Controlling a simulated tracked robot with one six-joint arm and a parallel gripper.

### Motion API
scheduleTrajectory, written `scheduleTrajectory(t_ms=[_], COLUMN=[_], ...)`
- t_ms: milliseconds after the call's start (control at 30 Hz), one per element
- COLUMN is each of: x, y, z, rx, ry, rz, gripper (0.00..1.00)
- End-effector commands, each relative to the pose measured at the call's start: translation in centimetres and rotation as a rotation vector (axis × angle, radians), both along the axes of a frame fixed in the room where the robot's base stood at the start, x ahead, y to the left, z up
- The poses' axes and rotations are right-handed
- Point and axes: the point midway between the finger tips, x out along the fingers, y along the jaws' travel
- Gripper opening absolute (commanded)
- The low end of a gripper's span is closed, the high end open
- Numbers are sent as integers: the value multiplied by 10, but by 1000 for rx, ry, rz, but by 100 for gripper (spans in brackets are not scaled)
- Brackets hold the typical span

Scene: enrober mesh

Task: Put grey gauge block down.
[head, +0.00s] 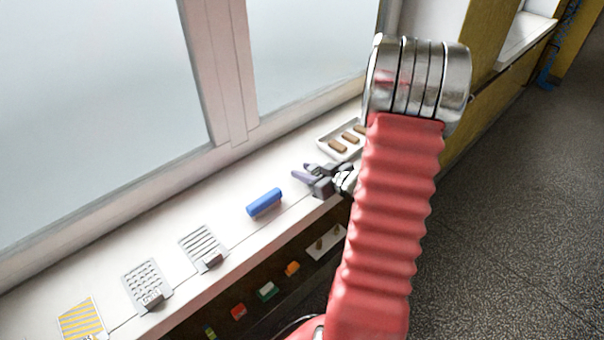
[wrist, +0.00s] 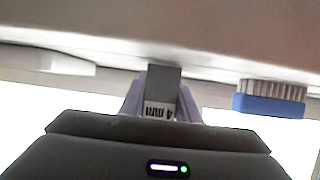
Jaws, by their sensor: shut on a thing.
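The grey gauge block (wrist: 164,80), with "4 mm" marked on its end, is between the two purple fingers of my gripper (wrist: 160,103) in the wrist view. The gripper is shut on it. In the head view my gripper (head: 306,174) is at the white window sill (head: 180,215), between the blue brush and the tray. The block cannot be made out clearly there. In the wrist view the block's far end is close to the sill surface. I cannot tell whether it touches.
A blue brush (head: 265,202) lies left of my gripper, bristles down in the wrist view (wrist: 270,102). A white tray (head: 326,143) with brown pieces is behind. Mesh samples (head: 203,246) (head: 147,284) (head: 82,318) lie further left. Small coloured items (head: 267,291) sit below the sill.

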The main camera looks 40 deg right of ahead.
Motion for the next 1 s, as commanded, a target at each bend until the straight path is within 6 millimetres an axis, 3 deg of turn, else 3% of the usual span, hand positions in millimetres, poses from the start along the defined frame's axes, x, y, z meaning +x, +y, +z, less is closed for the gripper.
scheduleTrajectory(t_ms=[367, 400, 600, 1000], x=[0, 0, 0, 0], y=[0, 0, 0, 0], z=[-3, -3, -2, 0], rx=[0, 0, 0, -1], ry=[0, 0, 0, -1], rz=[0, 0, 0, 0], gripper=[6, 31, 45, 48])
